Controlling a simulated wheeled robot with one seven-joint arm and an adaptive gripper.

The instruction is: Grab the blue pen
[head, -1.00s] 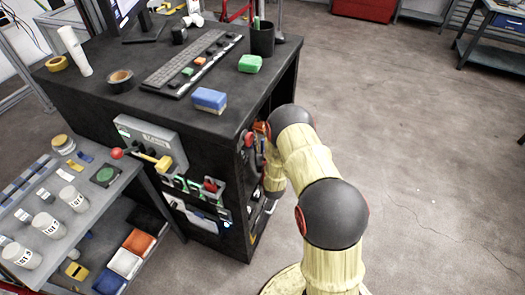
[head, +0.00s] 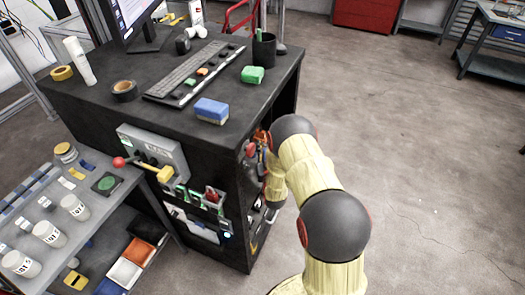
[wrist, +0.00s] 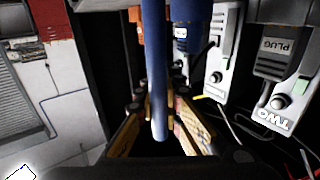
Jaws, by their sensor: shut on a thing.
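The blue pen (wrist: 157,70) stands close to upright in the wrist view, running from the top edge down between my fingers. My gripper (wrist: 160,105) is shut on it, with tan finger pads on its left and right sides. The pen's upper end is out of the picture. In the head view my arm reaches to the open side of the black desk, and the pen cannot be made out there.
A larger blue object (wrist: 190,10) is close behind the pen. Grey plug units (wrist: 222,50) and loose cables are at the right. In the head view the black desk (head: 80,95) carries a keyboard (head: 192,70) and a blue sponge (head: 211,110).

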